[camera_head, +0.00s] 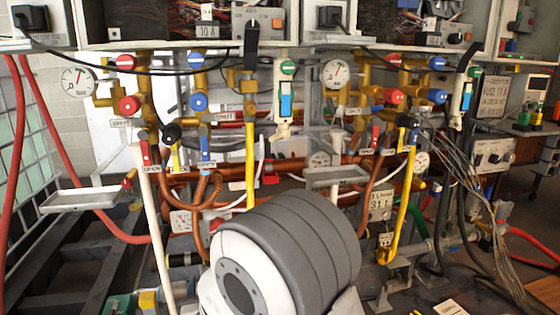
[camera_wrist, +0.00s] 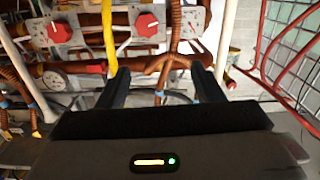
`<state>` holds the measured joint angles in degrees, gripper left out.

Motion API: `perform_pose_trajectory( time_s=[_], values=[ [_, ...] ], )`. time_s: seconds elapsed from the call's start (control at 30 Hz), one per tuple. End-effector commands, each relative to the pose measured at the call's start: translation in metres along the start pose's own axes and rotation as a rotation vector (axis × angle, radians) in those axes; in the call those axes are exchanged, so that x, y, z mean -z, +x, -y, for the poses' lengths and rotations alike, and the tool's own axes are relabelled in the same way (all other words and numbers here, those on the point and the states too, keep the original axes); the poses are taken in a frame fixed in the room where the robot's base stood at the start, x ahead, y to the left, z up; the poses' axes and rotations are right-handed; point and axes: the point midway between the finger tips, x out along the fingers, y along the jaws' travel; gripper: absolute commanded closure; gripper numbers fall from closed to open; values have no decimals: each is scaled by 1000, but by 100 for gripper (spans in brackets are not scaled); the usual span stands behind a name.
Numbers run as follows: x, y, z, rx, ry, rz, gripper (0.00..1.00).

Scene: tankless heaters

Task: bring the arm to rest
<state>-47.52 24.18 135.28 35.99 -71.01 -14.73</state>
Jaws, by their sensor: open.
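My gripper (camera_wrist: 162,80) shows in the wrist view with its two dark fingers apart. Nothing is between them. Beyond the fingers are brown pipes (camera_wrist: 165,66), a yellow pipe (camera_wrist: 108,38) and two red knobs (camera_wrist: 147,23). I cannot tell how far away these are. In the head view a rounded grey and white link of my arm fills the lower middle. It hides part of the pipework behind it, and my gripper does not show there.
Two heater units with valves and gauges (camera_head: 78,81) stand across the head view. Small trays (camera_head: 80,200) jut out below them. Red hoses (camera_head: 95,215) hang at left, and cables (camera_head: 480,200) hang at right.

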Motion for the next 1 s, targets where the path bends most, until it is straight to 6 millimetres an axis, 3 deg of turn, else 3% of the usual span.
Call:
perform_pose_trajectory(
  time_s=[0.03, 0.37, 0.57, 0.77, 1.0],
  values=[
    [12, 2, -6, 1, 9, 19, 39],
    [54, 5, -40, 34, 66, 184, 39],
    [99, -5, -77, 59, 107, 344, 39],
    [160, -46, -136, 69, 144, 588, 39],
    [226, -135, -208, 10, 164, 904, 39]
  ],
)
